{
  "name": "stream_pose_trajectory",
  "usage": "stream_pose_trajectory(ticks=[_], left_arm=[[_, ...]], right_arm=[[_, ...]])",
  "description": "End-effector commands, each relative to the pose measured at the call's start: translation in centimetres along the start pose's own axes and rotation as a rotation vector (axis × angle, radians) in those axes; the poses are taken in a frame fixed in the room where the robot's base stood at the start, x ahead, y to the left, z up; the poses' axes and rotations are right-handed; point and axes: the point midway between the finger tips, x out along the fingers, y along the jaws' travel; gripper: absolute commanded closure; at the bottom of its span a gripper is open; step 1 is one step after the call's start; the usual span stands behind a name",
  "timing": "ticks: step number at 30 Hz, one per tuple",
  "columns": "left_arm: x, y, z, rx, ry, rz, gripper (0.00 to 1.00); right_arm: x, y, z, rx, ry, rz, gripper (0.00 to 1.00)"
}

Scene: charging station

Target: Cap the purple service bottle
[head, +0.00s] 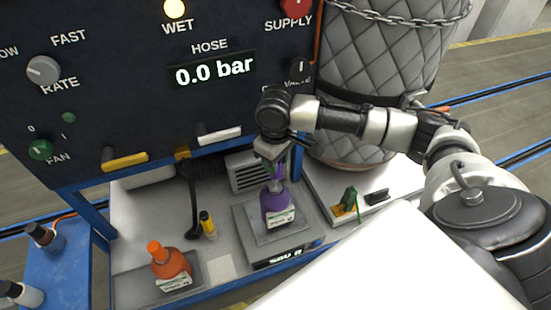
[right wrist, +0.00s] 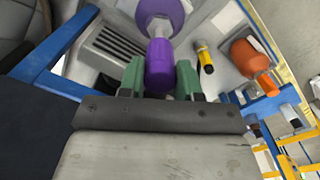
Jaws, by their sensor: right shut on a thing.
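The purple service bottle (head: 281,211) stands upright on a grey platform (head: 302,232), with a white label on its front. A purple cap (head: 278,171) is at its pale neck. My right gripper (head: 274,160) is above the bottle, pointing down, and is shut on the cap. In the right wrist view the cap (right wrist: 159,66) sits between the green fingers (right wrist: 159,78), in line with the neck and bottle (right wrist: 163,12). I cannot tell whether the cap is seated on the neck or just above it. My left gripper is not in view.
An orange bottle (head: 170,266) stands on the left of the bench, and a yellow-and-black marker-like item (head: 208,225) is between the bottles. The dark control panel (head: 110,90) rises behind. A green item (head: 348,199) lies on the right-hand surface. Bottles stand on the blue side shelf (head: 62,270).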

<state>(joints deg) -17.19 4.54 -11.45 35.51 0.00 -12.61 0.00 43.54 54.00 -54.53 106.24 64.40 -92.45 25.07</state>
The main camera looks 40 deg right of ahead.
Motion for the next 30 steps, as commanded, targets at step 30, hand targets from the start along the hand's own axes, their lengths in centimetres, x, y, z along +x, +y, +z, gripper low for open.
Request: stream_pose_trajectory(ticks=[30], left_arm=[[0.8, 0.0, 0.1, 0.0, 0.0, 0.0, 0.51]], right_arm=[[2.6, 0.0, 0.0, 0.0, -0.001, 0.0, 0.89]])
